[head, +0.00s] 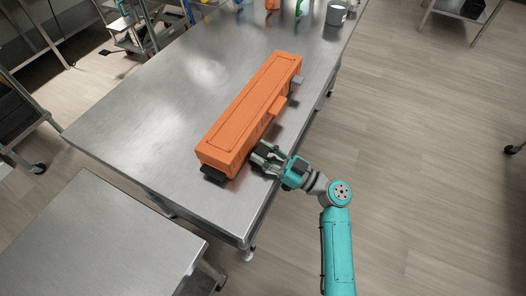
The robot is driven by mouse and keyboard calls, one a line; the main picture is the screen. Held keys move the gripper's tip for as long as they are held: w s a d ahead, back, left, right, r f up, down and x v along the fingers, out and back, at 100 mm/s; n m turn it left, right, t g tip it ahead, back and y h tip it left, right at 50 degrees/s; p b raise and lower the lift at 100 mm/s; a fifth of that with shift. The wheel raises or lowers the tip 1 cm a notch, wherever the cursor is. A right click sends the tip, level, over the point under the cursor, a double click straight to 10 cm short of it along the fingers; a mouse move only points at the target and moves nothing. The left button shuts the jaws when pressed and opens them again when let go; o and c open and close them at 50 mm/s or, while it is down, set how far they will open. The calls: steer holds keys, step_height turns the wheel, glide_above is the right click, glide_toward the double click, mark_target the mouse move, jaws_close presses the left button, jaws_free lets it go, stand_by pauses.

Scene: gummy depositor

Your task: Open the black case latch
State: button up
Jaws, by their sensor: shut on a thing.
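A long orange case (247,110) lies closed on the steel table (150,110), running from near left to far right. An orange handle (278,105) sticks out from the middle of its right long side. My gripper (260,156) is at the near end of that side, shut on a dark piece that appears to be the black latch (263,146). The fingers largely hide the latch, so its exact position cannot be told. A grey latch (298,80) sticks out near the far end of the same side.
A black part (212,174) juts from the case's near end. A second steel table (95,240) stands at the lower left. A grey cup (337,12) is at the far table edge.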

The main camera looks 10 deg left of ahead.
steer(key=o, duration=1.2)
steer(key=shift+c, duration=0.2)
steer(key=v, duration=1.2)
